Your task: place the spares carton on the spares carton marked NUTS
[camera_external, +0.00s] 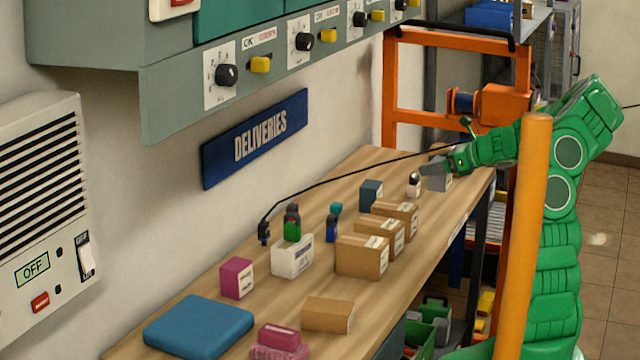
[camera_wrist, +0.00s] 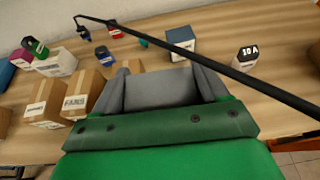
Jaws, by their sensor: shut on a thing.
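My gripper (camera_external: 440,172) is over the far end of the bench, shut on a small grey box-like thing, the spares carton (camera_external: 441,183). In the wrist view a plain grey block (camera_wrist: 160,88) shows between the two fingers; no label on it is visible. Brown labelled cartons stand in a row nearer the camera: a near one (camera_external: 361,257), a middle one (camera_external: 379,236) and a far one (camera_external: 396,216). In the wrist view one carton (camera_wrist: 83,98) reads FANS. I cannot read NUTS on any carton, so the marked one cannot be told.
A white box (camera_external: 292,258), magenta box (camera_external: 237,278) and lying brown box (camera_external: 328,314) are farther along. A black cable crosses above the bench. An orange post (camera_external: 525,240) stands in front.

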